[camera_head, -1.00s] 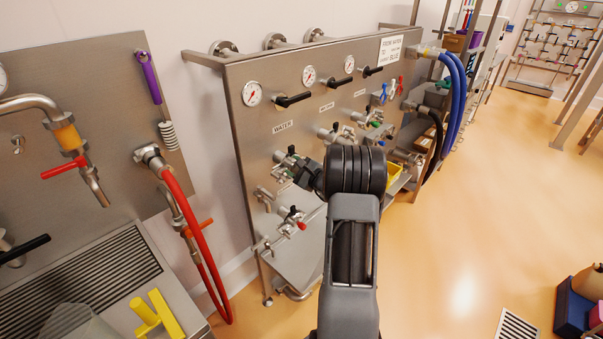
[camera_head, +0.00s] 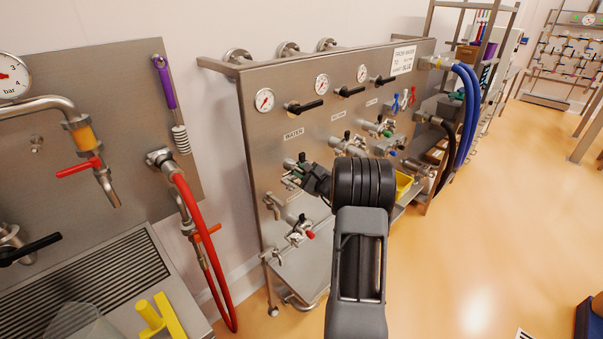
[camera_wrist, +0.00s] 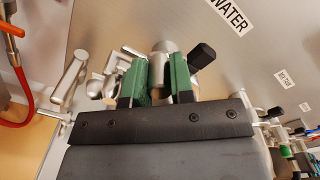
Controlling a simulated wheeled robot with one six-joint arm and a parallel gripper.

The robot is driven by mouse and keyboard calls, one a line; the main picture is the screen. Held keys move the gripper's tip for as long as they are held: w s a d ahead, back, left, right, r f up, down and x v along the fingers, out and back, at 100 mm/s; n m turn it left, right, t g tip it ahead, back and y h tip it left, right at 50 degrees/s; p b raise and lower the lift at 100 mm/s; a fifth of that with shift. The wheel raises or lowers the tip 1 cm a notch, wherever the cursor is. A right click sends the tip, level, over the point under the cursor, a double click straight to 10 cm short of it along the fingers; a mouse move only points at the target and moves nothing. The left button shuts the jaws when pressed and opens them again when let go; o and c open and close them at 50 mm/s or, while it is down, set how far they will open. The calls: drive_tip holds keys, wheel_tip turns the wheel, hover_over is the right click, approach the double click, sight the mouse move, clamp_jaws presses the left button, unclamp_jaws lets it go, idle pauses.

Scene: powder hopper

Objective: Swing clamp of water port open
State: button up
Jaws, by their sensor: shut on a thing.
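The water port (camera_wrist: 160,62) is a silver fitting on the steel panel, below the WATER label (camera_head: 293,133). My gripper (camera_wrist: 158,78) is at this port, its two green fingers on either side of a small metal part. It is shut on what looks like the port's clamp, which the fingers and my gripper body mostly hide. A black-capped lever (camera_wrist: 203,54) sticks out just right of the fingers. In the head view my gripper (camera_head: 297,174) reaches the left part of the panel, and my arm covers some fittings. How far the clamp is swung cannot be told.
A red hose (camera_head: 195,225) hangs to the left. More valves (camera_head: 378,127) and a yellow item (camera_head: 403,185) are to the right. Open floor (camera_head: 480,260) lies right of the panel.

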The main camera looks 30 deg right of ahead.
drive_tip(key=shift+c, duration=0.4)
drive_tip(key=shift+w+d+r, duration=0.15)
drive_tip(key=shift+d+r, duration=0.4)
drive_tip(key=shift+r, duration=0.2)
drive_tip(key=shift+w+d+r, duration=0.1)
drive_tip(key=shift+d+r, duration=0.45)
drive_tip(key=shift+r, duration=0.2)
drive_tip(key=shift+w+d+r, duration=0.1)
drive_tip(key=shift+d+r, duration=0.35)
drive_tip(key=shift+d, duration=0.05)
drive_tip(key=shift+w+d+r+p, duration=0.1)
drive_tip(key=shift+d+r+p, duration=0.1)
drive_tip(key=shift+d+r, duration=0.25)
drive_tip(key=shift+w+d+r+p, duration=0.1)
drive_tip(key=shift+d+r+p, duration=0.1)
drive_tip(key=shift+d, duration=0.3)
